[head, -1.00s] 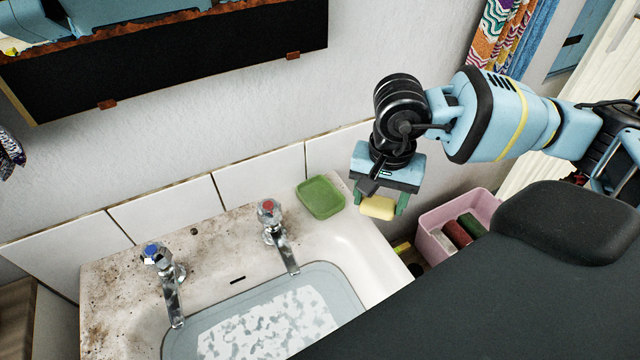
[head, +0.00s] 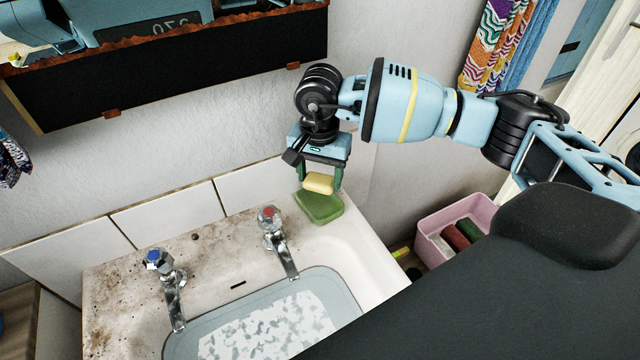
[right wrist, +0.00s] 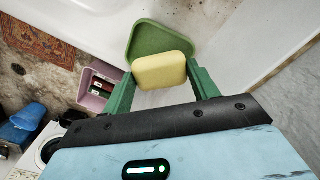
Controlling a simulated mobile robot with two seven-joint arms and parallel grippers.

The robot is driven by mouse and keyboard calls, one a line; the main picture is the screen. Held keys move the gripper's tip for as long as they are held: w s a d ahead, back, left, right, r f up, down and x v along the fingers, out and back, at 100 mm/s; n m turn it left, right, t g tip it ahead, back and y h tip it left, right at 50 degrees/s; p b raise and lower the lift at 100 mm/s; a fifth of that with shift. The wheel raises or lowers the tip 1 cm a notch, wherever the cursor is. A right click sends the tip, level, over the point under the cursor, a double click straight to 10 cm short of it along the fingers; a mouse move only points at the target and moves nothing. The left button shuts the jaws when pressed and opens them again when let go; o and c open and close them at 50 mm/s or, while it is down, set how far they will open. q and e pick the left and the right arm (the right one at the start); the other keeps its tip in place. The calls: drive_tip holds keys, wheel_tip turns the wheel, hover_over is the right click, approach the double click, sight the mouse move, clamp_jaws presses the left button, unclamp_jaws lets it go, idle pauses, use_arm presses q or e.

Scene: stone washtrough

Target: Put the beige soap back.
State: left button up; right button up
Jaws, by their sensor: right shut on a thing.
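The beige soap (head: 319,183) is a pale yellow block held between the green fingers of my right gripper (head: 320,178). It is above the green soap dish (head: 322,210), which sits on the back right corner of the sink. In the right wrist view the soap (right wrist: 160,71) lies between the fingertips of my right gripper (right wrist: 160,82) and covers part of the dish (right wrist: 152,38). I cannot tell how large the gap between soap and dish is. My left gripper is not in view.
The stone sink (head: 350,245) has a blue-topped tap (head: 160,262) and a red-topped tap (head: 272,225) left of the dish. Tiles (head: 170,215) stand behind it. A pink bin (head: 430,222) with rolled things stands to the right of the sink.

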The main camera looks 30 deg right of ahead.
sight(320, 179)
wheel_tip(320, 179, down, 3)
drive_tip(key=shift+f, duration=0.15)
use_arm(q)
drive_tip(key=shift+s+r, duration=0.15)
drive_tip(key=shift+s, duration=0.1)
use_arm(e)
drive_tip(key=shift+f, duration=0.1)
drive_tip(key=shift+f, duration=0.25)
drive_tip(key=o, duration=0.6)
drive_tip(key=shift+f, duration=0.1)
drive_tip(key=o, duration=0.5)
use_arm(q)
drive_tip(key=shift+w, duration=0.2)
